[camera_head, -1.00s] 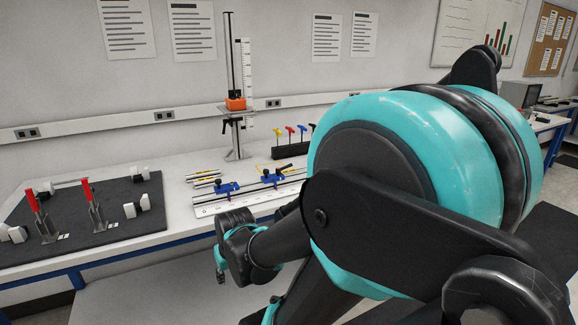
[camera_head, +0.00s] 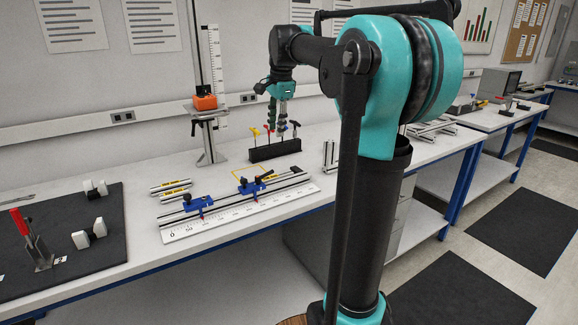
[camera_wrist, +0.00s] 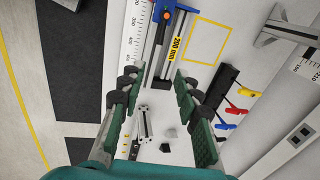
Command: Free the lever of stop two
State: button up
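Two blue stops with dark levers sit on the metal rail above the ruler: a left stop (camera_head: 199,203) and a right stop (camera_head: 252,185). I cannot read which is stop two. Part of a blue stop (camera_wrist: 160,32) with a dark lever shows at the top of the wrist view, beyond my fingertips. My gripper (camera_head: 282,128) points down near the black key rack (camera_head: 272,151), in front of some of its T-handles. In the wrist view my gripper (camera_wrist: 155,76) has its fingers wide apart with nothing held between them.
The rack (camera_wrist: 214,88) carries yellow, red and blue handles to the right in the wrist view. A height gauge with an orange block (camera_head: 205,103) stands at the back. Yellow-labelled bars (camera_head: 170,186) lie left of the rail. A dark mat (camera_head: 100,240) holds a red-handled clamp (camera_head: 33,240).

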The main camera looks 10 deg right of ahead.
aim_at(265, 176)
jog(key=w+f, duration=0.1)
jog(key=f, duration=0.4)
jog(key=w+f, duration=0.1)
jog(key=f, duration=0.5)
jog(key=w+a+f, duration=0.1)
jog(key=f, duration=0.5)
jog(key=shift+a, duration=0.1)
grip_shut()
